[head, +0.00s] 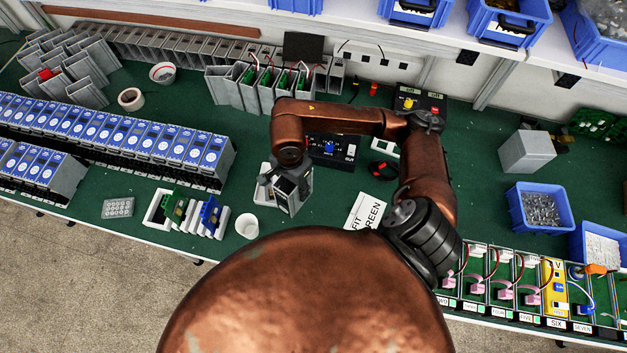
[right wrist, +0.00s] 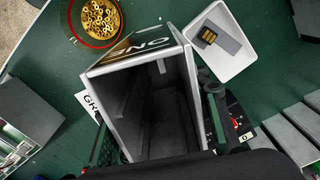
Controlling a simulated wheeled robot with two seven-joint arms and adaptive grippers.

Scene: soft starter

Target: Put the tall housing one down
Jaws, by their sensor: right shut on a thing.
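The tall housing (head: 294,192) is a grey, open-ended box. In the right wrist view the housing (right wrist: 150,100) shows its dark, empty inside and the label "ONE" on one side. My right gripper (head: 279,181) is shut on it, with a finger on either side in the right wrist view (right wrist: 160,125). The housing is over or on the green bench (head: 330,205); I cannot tell whether its lower end touches. My left gripper is not in view.
A holder with boards (head: 187,212) stands left.

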